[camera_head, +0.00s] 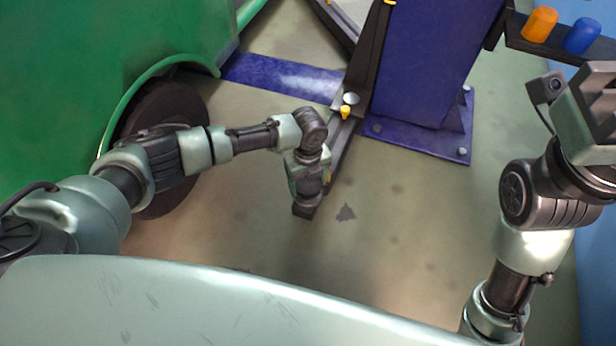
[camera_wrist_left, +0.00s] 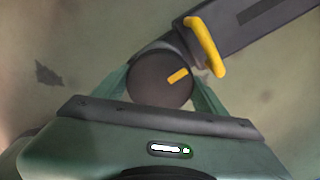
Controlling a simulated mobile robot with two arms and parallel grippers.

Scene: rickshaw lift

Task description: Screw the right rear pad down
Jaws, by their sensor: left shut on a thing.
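The pad (camera_wrist_left: 160,80) is a dark round disc with a yellow mark on top, seen in the left wrist view. It sits at the end of a dark lift arm (camera_wrist_left: 245,30), beside a yellow lever (camera_wrist_left: 206,46). My left gripper (camera_wrist_left: 160,88) is shut on the pad, with a green finger on either side. In the head view my left gripper (camera_head: 305,207) points down at the near end of the lift arm (camera_head: 341,150), and the pad is hidden. My right gripper (camera_head: 593,110) is raised at the right edge, partly cut off; its fingers are unclear.
A green vehicle body (camera_head: 110,60) with a dark wheel (camera_head: 178,105) stands left of the lift arm. A blue lift post (camera_head: 430,60) on a bolted base rises behind. An orange cup (camera_head: 540,24) and a blue cup (camera_head: 581,36) stand at top right. The middle floor is clear.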

